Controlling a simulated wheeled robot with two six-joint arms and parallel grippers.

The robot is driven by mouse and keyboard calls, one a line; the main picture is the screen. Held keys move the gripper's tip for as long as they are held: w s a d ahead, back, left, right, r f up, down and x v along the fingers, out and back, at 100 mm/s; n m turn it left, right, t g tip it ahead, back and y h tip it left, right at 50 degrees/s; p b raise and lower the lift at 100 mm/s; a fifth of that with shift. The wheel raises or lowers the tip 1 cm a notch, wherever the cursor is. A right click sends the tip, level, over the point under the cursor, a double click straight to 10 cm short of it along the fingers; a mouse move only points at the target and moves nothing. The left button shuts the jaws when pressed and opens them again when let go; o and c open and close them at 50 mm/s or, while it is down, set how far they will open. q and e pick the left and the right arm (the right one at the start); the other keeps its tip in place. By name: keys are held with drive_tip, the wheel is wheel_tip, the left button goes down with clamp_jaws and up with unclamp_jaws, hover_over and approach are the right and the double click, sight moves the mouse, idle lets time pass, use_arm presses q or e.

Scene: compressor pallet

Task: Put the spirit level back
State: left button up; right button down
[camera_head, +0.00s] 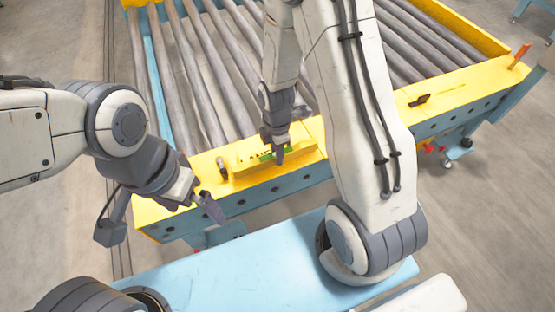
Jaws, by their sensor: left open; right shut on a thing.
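The spirit level (246,159) is a yellow bar with a green patch. It is at the near yellow edge beam (345,125) of the roller frame, and I cannot tell whether it touches the beam. My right gripper (279,155) points down and is shut on the spirit level, hiding part of its middle. My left gripper (205,203) is open and empty, in front of the beam's left end and apart from the level.
Grey rollers (205,75) fill the frame behind the beam. A small dark item (420,100) lies on the beam to the right, and an orange upright piece (520,55) stands at its far right. A small dark part (222,168) sits just left of the level.

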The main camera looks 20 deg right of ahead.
drive_tip(key=shift+f+b, duration=0.3)
drive_tip(key=shift+f, duration=1.2)
drive_tip(key=shift+f, duration=0.1)
drive_tip(key=c, duration=0.7)
unclamp_jaws()
drive_tip(key=shift+o, duration=0.2)
